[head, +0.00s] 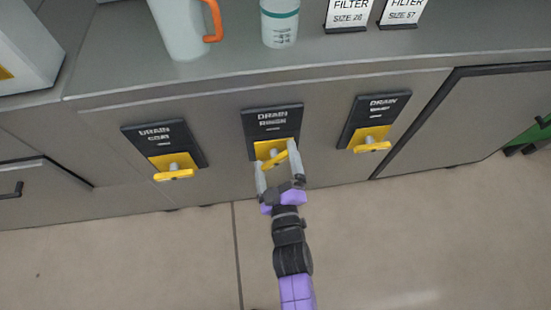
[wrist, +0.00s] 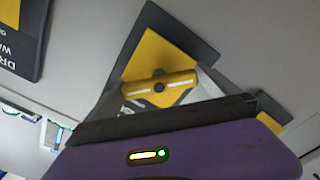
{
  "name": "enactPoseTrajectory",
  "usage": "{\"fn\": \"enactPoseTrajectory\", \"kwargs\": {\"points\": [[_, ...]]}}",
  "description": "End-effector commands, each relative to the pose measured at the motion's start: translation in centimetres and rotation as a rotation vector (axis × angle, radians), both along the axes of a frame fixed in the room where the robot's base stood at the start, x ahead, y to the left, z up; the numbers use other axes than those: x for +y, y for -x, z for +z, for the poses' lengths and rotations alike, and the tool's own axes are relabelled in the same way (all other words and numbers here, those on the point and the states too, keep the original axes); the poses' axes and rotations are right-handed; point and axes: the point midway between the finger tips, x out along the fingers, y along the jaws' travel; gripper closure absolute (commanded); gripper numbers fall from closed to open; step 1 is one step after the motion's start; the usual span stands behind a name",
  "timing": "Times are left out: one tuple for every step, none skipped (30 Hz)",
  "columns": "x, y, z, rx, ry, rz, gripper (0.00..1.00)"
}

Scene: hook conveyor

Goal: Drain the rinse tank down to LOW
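The dark "DRAIN RINSE" plate (head: 272,121) is the middle of three on the cabinet front. Its yellow valve handle (head: 279,156) is tilted in the head view, right end higher. My gripper (head: 279,164) is in front of it, fingers spread apart with the handle between them. In the wrist view the handle (wrist: 158,84) spans the gap between my fingers (wrist: 160,84), one fingertip by each end. I cannot tell whether the fingertips touch it. No rinse tank or level gauge is seen.
Similar yellow handles sit left (head: 174,174) and right (head: 372,146), each on its own drain plate. On the counter (head: 230,48) stand a pitcher (head: 180,28), a white-and-teal container (head: 280,25) and filter cards (head: 349,14). The floor (head: 130,260) in front is clear.

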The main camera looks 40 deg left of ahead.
Motion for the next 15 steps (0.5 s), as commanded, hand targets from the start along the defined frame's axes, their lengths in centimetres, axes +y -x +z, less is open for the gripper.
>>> {"fn": "enactPoseTrajectory", "kwargs": {"points": [[0.0,0.0,0.0,0.0,0.0,0.0,0.0],[0.0,0.0,0.0,0.0,0.0,0.0,0.0],[-0.2,0.1,0.0,0.0,0.001,-0.001,0.0],[-0.3,0.2,0.0,0.0,0.001,-0.001,0.0],[-0.5,0.4,0.1,0.0,0.001,-0.001,0.0],[-0.8,0.6,0.1,0.001,0.001,-0.001,0.0],[-1.2,0.9,0.1,0.002,0.002,-0.001,0.0],[-1.5,1.2,0.1,0.002,0.002,-0.001,0.0],[-2.0,1.7,0.2,0.003,0.001,-0.001,0.0],[-2.4,2.0,0.1,0.003,0.001,-0.001,0.0],[-2.8,2.4,0.1,0.003,0.001,-0.001,0.0],[-3.3,2.8,0.1,0.003,0.001,-0.001,0.0],[-3.7,3.1,0.1,0.003,0.001,-0.001,0.0],[-4.0,3.4,0.1,0.002,0.001,-0.001,0.0],[-4.5,3.8,0.1,0.002,0.003,-0.001,0.0]]}}
